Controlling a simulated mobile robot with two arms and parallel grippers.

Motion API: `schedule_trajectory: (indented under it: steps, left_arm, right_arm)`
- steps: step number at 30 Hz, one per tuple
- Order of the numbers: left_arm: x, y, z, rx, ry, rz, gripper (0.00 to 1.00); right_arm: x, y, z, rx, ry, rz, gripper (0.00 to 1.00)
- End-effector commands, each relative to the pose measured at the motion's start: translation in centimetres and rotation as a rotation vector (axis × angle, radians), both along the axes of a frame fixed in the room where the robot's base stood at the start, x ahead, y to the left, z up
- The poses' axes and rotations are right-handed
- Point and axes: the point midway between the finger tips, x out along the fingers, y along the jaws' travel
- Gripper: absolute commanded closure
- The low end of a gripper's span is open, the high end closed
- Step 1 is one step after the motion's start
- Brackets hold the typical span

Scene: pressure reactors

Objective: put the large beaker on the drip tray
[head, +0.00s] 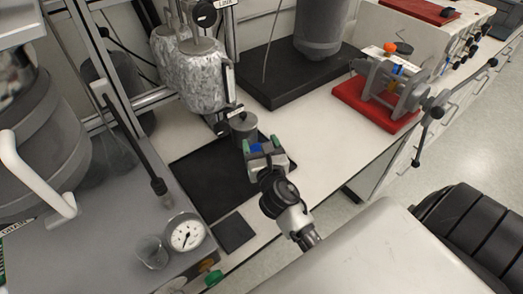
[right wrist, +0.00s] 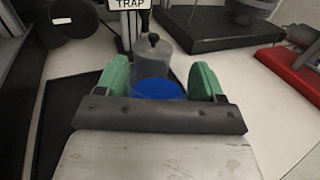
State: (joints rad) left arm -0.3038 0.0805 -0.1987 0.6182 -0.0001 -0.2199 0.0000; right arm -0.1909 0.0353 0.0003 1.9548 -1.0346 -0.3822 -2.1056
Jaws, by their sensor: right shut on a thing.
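My right gripper (head: 265,160) has green finger pads and is shut on a round thing with a blue top face or filling, which I take to be the large beaker (head: 257,148). Its blue shows between the pads in the right wrist view (right wrist: 158,88); its walls and base are mostly hidden. The flat black drip tray (head: 205,180) lies on the white bench. The gripper and beaker appear over its right part; I cannot tell whether the beaker touches it. My left gripper is not in view.
A grey vessel with a black knob (head: 243,125) stands just behind the beaker, under the TRAP sign (right wrist: 130,4). A foil-wrapped vessel (head: 190,75) hangs at the back. A gauge (head: 186,234) and small glass (head: 152,252) stand at left. The tray's left part is bare.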

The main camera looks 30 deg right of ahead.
Motion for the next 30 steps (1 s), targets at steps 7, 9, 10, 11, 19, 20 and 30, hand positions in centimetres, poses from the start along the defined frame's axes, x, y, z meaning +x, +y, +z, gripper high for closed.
schedule_trajectory:
  steps: [7,9,10,11,19,20,30]
  left_arm:
    - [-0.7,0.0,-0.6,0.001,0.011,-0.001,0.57]
    - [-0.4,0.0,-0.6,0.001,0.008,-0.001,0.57]
    - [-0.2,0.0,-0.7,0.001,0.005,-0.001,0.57]
    - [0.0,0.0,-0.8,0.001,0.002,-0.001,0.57]
    - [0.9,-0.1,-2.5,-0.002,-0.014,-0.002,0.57]
    - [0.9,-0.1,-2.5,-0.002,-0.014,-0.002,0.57]
    - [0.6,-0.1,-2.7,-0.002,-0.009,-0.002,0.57]
  right_arm:
    - [3.2,-2.8,-2.5,0.001,-0.003,0.0,0.64]
    - [3.6,-3.1,-2.8,0.001,-0.003,0.001,0.64]
    - [3.7,-3.2,-2.9,0.002,-0.003,0.001,0.64]
    - [3.7,-3.2,-3.2,0.002,-0.003,0.001,0.64]
    - [3.7,-3.2,-6.8,0.004,-0.003,0.001,0.64]
    - [3.7,-3.2,-6.9,0.003,-0.003,0.001,0.64]
    - [3.7,-3.2,-7.1,0.0,-0.002,0.002,0.64]
